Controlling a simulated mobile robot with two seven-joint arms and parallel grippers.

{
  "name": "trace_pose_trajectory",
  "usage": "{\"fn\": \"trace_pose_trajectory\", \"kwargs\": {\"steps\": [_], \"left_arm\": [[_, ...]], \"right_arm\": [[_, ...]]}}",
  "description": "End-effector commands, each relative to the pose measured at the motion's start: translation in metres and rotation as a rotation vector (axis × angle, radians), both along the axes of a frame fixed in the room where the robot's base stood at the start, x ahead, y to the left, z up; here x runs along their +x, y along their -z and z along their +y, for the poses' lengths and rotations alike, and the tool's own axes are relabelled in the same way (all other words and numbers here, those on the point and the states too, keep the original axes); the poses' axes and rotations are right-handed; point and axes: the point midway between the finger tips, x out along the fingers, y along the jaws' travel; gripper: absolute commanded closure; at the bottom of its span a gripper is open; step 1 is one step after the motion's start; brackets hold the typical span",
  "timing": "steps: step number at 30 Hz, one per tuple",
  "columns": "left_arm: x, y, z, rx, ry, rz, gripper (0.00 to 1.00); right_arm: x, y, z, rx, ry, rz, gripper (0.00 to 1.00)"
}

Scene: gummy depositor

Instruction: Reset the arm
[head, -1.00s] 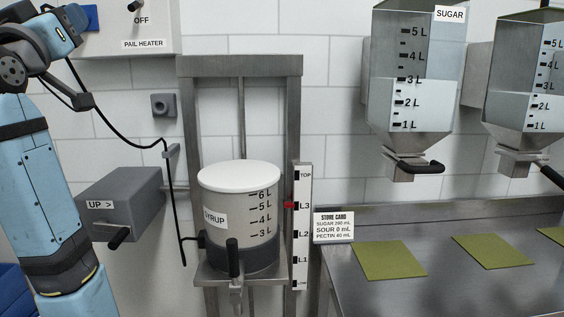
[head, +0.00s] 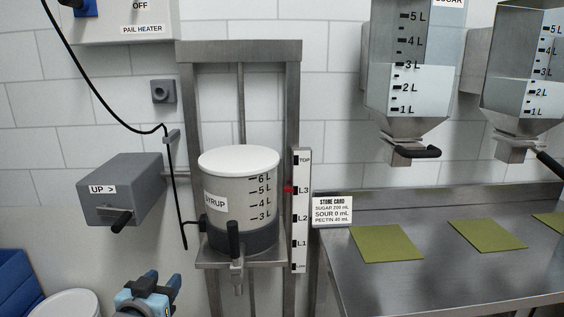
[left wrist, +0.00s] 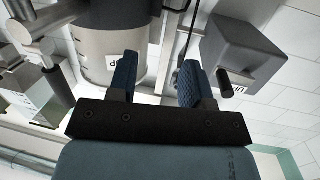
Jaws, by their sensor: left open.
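My left gripper (head: 157,284) is low in the head view, below the grey lift box and left of the syrup stand. In the left wrist view its two blue fingers (left wrist: 160,80) are apart with nothing between them. The syrup pail (head: 238,190), with a white lid and a black-handled tap, stands on the metal lift shelf; it also shows behind the fingers in the left wrist view (left wrist: 98,45). The grey box marked UP (head: 125,190) has a black handle and also shows in the left wrist view (left wrist: 240,50). My right gripper is in neither view.
A steel table (head: 440,284) at the right holds several green mats (head: 386,243) and a store card (head: 332,211). Two hoppers (head: 409,70) hang above it. A white bucket (head: 66,304) and a blue bin (head: 14,280) are at lower left. A black cable hangs beside the pail.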

Motion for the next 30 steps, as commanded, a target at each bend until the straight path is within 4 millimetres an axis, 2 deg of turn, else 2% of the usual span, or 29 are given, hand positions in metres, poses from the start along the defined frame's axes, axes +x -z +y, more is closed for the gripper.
{"fn": "trace_pose_trajectory", "kwargs": {"steps": [1, 3, 6, 9, 15, 20, 22, 30], "left_arm": [[-0.021, 0.038, -0.007, 0.007, 0.018, 0.055, 0.55], [-0.050, 0.080, -0.017, 0.014, 0.042, 0.116, 0.55], [-0.094, 0.132, -0.029, 0.020, 0.075, 0.196, 0.55], [-0.133, 0.168, -0.040, 0.020, 0.104, 0.259, 0.55], [-0.201, 0.217, -0.055, 0.013, 0.147, 0.358, 0.55], [-0.253, 0.245, -0.066, 0.003, 0.176, 0.429, 0.55], [-0.250, 0.222, -0.065, 0.004, 0.174, 0.422, 0.55], [-0.251, 0.179, -0.062, 0.013, 0.170, 0.430, 0.55]], "right_arm": [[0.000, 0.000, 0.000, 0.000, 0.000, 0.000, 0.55], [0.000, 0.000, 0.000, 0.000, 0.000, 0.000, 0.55], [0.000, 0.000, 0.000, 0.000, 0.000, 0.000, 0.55], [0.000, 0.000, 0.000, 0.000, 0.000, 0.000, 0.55], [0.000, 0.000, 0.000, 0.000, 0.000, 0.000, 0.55], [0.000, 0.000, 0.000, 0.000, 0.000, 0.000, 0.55], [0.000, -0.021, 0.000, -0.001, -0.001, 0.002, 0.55], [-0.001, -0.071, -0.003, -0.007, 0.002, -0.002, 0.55]]}}
